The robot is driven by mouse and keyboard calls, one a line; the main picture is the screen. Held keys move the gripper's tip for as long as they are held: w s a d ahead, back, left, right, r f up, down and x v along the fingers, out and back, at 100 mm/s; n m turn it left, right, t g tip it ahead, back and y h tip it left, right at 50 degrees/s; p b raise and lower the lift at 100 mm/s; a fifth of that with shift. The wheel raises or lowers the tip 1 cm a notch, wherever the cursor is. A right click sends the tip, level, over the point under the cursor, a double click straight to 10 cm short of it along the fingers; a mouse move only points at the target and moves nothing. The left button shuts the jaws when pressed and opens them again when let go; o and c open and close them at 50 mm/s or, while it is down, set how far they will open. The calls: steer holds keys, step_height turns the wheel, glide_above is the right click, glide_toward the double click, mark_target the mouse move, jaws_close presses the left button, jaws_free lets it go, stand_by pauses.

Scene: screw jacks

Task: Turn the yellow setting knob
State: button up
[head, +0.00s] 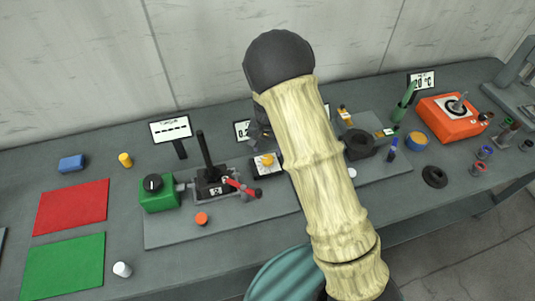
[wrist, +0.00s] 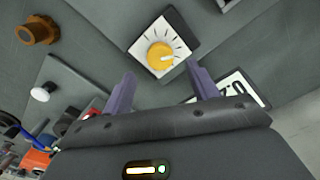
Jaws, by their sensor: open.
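The yellow setting knob (wrist: 158,54) sits on a white square dial plate (wrist: 143,72) with black tick marks, set on a dark base. A small white mark shows on the knob's right side. The knob also shows in the head view (head: 267,160), left of my arm. My gripper (wrist: 162,82) is open, with its two purple fingers apart and nothing between them. In the wrist view the knob lies beyond the fingertips, roughly centred between them; I see no contact. My arm hides much of the middle of the bench in the head view.
A display sign (wrist: 240,90) is close beside the right finger in the wrist view. A green box with a black knob (head: 154,183) and a red-handled vise stand left of the dial.

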mark_target(268, 158)
step_height(268, 158, down, 5)
steer(key=shift+f+p, duration=0.1)
steer(key=shift+p, duration=0.35)
steer(key=c, duration=1)
